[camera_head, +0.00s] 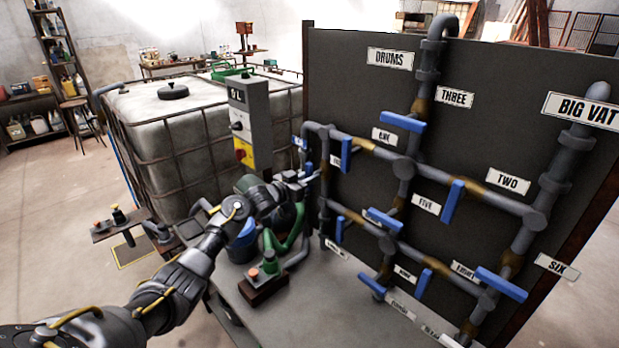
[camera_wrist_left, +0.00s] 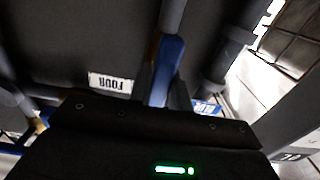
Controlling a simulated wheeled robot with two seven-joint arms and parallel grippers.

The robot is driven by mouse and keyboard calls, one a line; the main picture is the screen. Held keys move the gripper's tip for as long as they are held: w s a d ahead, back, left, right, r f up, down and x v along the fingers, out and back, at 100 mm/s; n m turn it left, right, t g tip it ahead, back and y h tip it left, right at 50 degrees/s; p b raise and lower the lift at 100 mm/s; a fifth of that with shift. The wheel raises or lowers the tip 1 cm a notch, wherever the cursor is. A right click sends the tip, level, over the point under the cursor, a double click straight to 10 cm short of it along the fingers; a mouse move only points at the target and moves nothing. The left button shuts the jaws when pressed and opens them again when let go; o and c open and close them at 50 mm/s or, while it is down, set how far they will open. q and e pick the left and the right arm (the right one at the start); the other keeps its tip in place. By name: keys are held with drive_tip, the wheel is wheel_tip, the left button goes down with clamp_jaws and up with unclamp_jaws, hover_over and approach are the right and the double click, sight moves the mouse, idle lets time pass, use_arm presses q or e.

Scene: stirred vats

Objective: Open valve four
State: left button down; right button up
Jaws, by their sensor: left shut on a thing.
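A dark board (camera_head: 390,95) carries grey pipes with blue valve handles and white labels. In the left wrist view a label reading FOUR (camera_wrist_left: 110,82) appears upside down on the board, beside a blue valve handle (camera_wrist_left: 170,62). My left gripper (camera_head: 308,178) reaches to the left edge of the pipework in the head view. Its fingers (camera_wrist_left: 164,92) are shut on that blue handle, one on each side of it. In the head view the gripper mostly hides this handle. My right gripper is not in view.
Other blue handles, such as the one near THREE (camera_head: 403,122) and the one near TWO (camera_head: 452,202), stick out from the board. A caged white tank (camera_head: 160,115) and a grey switch box (camera_head: 249,110) stand behind my left arm. A green pump hose (camera_head: 290,240) lies below the gripper.

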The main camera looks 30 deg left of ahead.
use_arm(q)
drive_tip(key=c, duration=1.3)
unclamp_jaws()
drive_tip(key=shift+s, duration=0.1)
drive_tip(key=shift+s+a+f, duration=0.15)
drive_tip(key=shift+s, duration=0.15)
drive_tip(key=b+v, duration=0.3)
drive_tip(key=v, duration=0.7)
